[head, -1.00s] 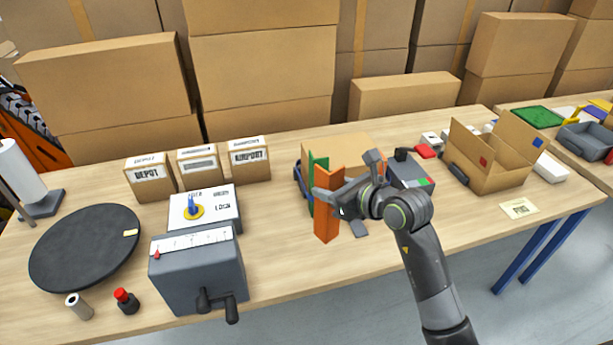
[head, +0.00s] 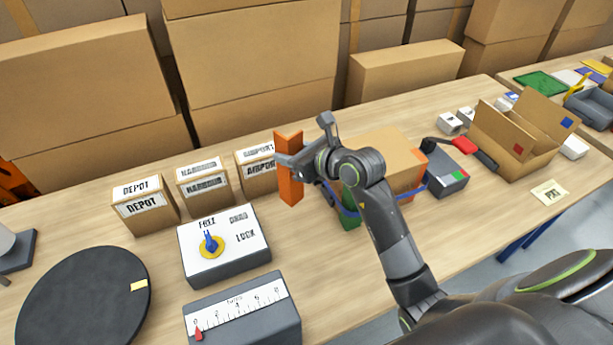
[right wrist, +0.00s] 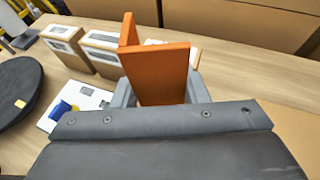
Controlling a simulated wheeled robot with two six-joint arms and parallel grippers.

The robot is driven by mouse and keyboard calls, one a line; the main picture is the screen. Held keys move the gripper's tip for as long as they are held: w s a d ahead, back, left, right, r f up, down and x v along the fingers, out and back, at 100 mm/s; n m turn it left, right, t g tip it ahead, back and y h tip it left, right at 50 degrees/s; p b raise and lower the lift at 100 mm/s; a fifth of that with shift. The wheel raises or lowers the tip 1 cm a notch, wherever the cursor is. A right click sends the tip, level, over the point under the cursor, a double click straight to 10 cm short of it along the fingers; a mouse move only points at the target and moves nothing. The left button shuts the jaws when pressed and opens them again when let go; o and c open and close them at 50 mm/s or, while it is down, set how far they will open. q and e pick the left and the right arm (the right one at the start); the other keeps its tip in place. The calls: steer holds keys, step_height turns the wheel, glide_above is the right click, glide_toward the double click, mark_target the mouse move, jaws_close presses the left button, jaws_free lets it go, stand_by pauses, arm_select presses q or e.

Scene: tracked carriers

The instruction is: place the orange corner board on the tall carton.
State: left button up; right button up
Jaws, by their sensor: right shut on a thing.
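The orange corner board (head: 289,188) is upright in my right gripper (head: 291,163), which is shut on it. In the right wrist view the board (right wrist: 163,72) shows its L-shaped fold between the two fingers. It is in front of the AIRPORT box and left of a brown carton (head: 385,147), apart from that carton as far as I can see. A blue strap (head: 345,209) runs at the carton's lower part, and a green corner board (head: 350,212) stands at its near left corner. An orange patch shows on its right side. My right arm hides part of the carton. My left gripper is out of view.
Small labelled boxes, DEPOT (head: 144,206) and AIRPORT (head: 257,176) among them, stand left of the held board. A switch box (head: 226,262), a gauge box (head: 246,318) and a black turntable (head: 80,295) are nearer. An open carton (head: 500,146) stands right.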

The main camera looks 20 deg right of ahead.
step_height(320, 180, down, 8)
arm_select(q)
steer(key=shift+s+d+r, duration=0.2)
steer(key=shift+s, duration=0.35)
arm_select(e)
steer(key=o, duration=1.2)
steer(key=shift+r, duration=0.15)
